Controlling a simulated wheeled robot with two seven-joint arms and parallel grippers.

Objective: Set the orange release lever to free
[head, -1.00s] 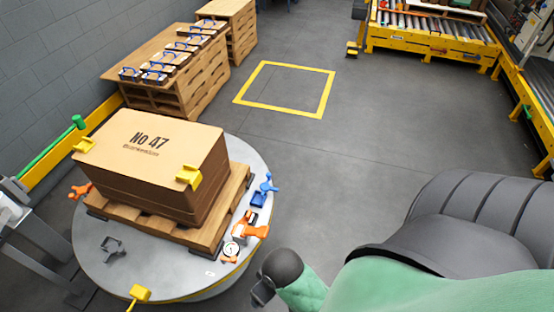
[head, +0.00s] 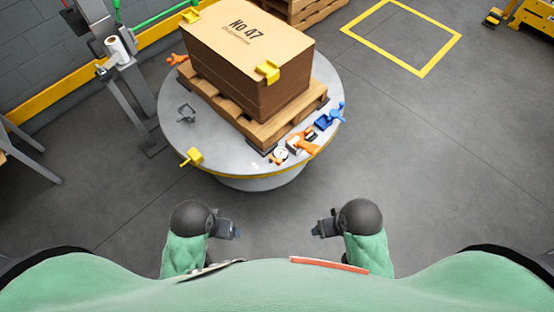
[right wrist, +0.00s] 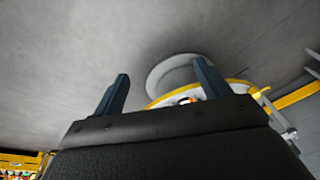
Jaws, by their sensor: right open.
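An orange handled part (head: 303,142) sits on the front right rim of the round grey turntable (head: 215,158), between a round white dial (head: 280,154) and a blue handled part (head: 330,117). Another orange part (head: 177,60) shows at the turntable's far left edge. I cannot tell from its shape which one is the release lever, nor its setting. My left gripper (head: 232,230) and right gripper (head: 322,228) are apart from the turntable, low in front of my body. The right gripper's fingers (right wrist: 161,68) are spread and empty in the right wrist view. The left jaws are too small to judge.
A large brown box (head: 245,55) marked No 47 stands on a wooden pallet (head: 262,130) on the turntable, with yellow corner pieces. A yellow knob (head: 192,156) sticks out at the front left rim. A grey stand (head: 135,85) is at left.

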